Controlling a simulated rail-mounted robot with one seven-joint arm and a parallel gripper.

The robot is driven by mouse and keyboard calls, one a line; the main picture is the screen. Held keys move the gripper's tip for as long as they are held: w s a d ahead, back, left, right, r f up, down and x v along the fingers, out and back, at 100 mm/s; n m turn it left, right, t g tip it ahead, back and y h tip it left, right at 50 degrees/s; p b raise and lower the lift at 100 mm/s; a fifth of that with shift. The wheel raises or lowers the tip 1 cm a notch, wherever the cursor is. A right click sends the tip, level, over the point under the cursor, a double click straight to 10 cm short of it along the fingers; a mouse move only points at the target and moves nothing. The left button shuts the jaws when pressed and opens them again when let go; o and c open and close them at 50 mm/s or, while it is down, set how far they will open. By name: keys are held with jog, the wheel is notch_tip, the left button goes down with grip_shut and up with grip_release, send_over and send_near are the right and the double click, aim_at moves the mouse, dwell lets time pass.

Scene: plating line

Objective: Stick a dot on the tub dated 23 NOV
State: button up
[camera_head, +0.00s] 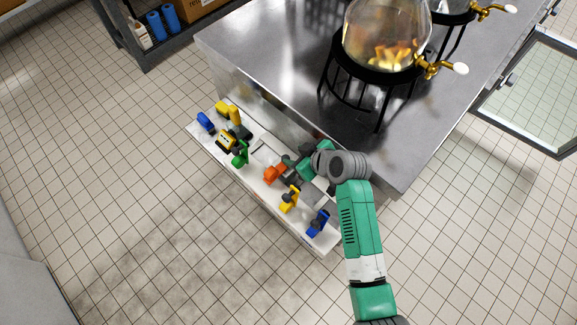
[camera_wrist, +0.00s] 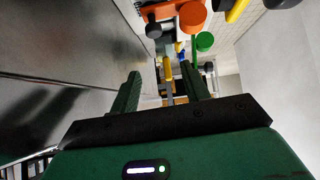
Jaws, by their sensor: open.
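My gripper (camera_wrist: 164,86) is open, with two green fingers apart in the wrist view. A thin yellow item (camera_wrist: 168,72) shows beyond the gap between them. In the head view my gripper is over the narrow white ledge beside the steel table, partly hidden by my wrist, close to an orange item (camera_head: 274,174). I cannot make out a tub, a date reading 23 NOV or a sticker dot in either view.
The white ledge (camera_head: 262,199) carries several blue, yellow, green and orange items. The steel table (camera_head: 262,62) holds a glass flask (camera_head: 388,30) with a flame-like glow on a black stand (camera_head: 350,80). A shelf (camera_head: 150,55) stands upper left. Tiled floor is clear at left.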

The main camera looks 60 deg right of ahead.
aim_at(277, 169)
jog(key=w+f, duration=0.1)
jog(key=f, duration=0.1)
jog(key=w+d+f+b, duration=0.1)
jog(key=f, duration=0.2)
jog(key=w+d+f+b, duration=0.1)
jog(key=w+f, duration=0.1)
jog(key=f, duration=0.1)
jog(key=shift+r, duration=0.1)
grip_shut()
